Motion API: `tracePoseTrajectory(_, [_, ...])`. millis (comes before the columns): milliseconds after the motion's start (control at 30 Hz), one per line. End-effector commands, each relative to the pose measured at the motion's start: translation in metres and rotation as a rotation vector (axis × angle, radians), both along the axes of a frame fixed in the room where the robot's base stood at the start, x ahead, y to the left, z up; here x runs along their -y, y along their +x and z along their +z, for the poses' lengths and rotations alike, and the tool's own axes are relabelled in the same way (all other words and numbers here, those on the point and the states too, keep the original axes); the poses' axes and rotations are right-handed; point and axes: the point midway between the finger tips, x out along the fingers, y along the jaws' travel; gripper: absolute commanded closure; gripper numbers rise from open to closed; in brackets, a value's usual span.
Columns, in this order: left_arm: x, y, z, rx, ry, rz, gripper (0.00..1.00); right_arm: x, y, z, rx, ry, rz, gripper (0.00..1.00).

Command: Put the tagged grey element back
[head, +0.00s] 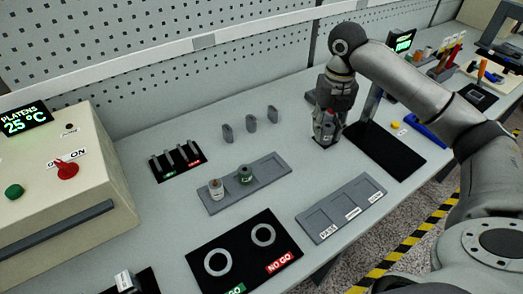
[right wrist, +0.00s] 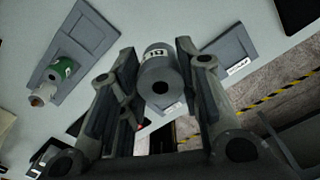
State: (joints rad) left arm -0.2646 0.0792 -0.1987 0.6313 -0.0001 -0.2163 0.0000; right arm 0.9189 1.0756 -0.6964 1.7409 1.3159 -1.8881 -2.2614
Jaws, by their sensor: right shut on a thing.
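The tagged grey element (right wrist: 160,76) is a grey cylinder with a hole in its end and a white tag with dark marks on its side. My right gripper (head: 326,138) is shut on it, with one finger on each side in the right wrist view. In the head view the gripper points down near the back of the table, and its fingers largely hide the element. I cannot tell whether the element touches the surface below. A grey tray (head: 318,228) with square recesses and white labels lies nearer the front. My left gripper is not in view.
A grey holder (head: 215,208) carries a white spool (head: 216,189) and a green one (head: 245,174). Several small grey pieces stand behind it. A black GO/NO GO mat (head: 240,250) with two rings lies in front. A black mat (head: 400,158) lies right of the gripper.

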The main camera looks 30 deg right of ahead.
Motion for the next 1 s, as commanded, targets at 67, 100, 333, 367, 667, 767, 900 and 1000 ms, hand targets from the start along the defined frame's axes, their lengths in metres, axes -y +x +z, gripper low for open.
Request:
tracePoseTrajectory(67, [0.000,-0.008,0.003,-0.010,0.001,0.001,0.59,-0.006,0.004,-0.002,-0.001,0.002,0.002,0.96])
tracePoseTrajectory(100, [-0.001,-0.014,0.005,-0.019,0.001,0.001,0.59,-0.012,0.007,-0.004,-0.002,0.003,0.004,0.96])
tracePoseTrajectory(333, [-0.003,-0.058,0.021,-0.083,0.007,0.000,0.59,-0.059,0.037,-0.026,-0.003,0.004,0.005,0.96])
tracePoseTrajectory(367, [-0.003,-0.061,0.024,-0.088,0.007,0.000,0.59,-0.065,0.041,-0.029,-0.003,0.003,0.004,0.96])
tracePoseTrajectory(667, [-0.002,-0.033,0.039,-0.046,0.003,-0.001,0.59,-0.104,0.067,-0.079,-0.002,0.001,0.000,0.96])
tracePoseTrajectory(767, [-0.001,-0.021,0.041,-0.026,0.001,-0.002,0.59,-0.109,0.070,-0.087,-0.001,0.002,0.000,0.96])
tracePoseTrajectory(900, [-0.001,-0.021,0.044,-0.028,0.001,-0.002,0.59,-0.115,0.074,-0.096,-0.002,0.001,0.001,0.96])
tracePoseTrajectory(1000, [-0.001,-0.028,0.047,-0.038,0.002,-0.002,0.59,-0.116,0.075,-0.112,-0.004,0.000,-0.001,0.96])
